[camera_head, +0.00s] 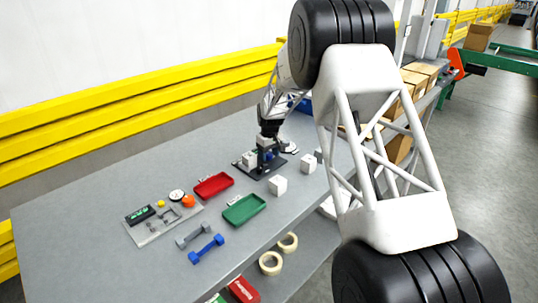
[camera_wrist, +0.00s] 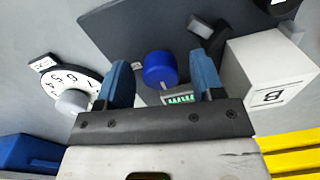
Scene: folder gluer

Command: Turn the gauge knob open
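A round blue knob (camera_wrist: 160,68) shows in the wrist view, close to a small green-lit display (camera_wrist: 180,98). I take it for the gauge knob. My gripper (camera_wrist: 160,62) is open, with one blue finger on each side of the knob and a visible gap on both sides. I cannot tell whether the fingertips reach down to the knob's depth. In the head view my gripper (camera_head: 268,140) is over the dark base plate (camera_head: 243,166), and it partly hides the knob there. The plate also shows in the wrist view (camera_wrist: 130,25).
A white block marked B (camera_wrist: 265,75) stands close beside one finger. A white numbered dial (camera_wrist: 68,82) with a grey knob lies on the other side. Red (camera_head: 214,185) and green (camera_head: 244,209) trays, dumbbells and a control panel (camera_head: 160,217) stand farther left.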

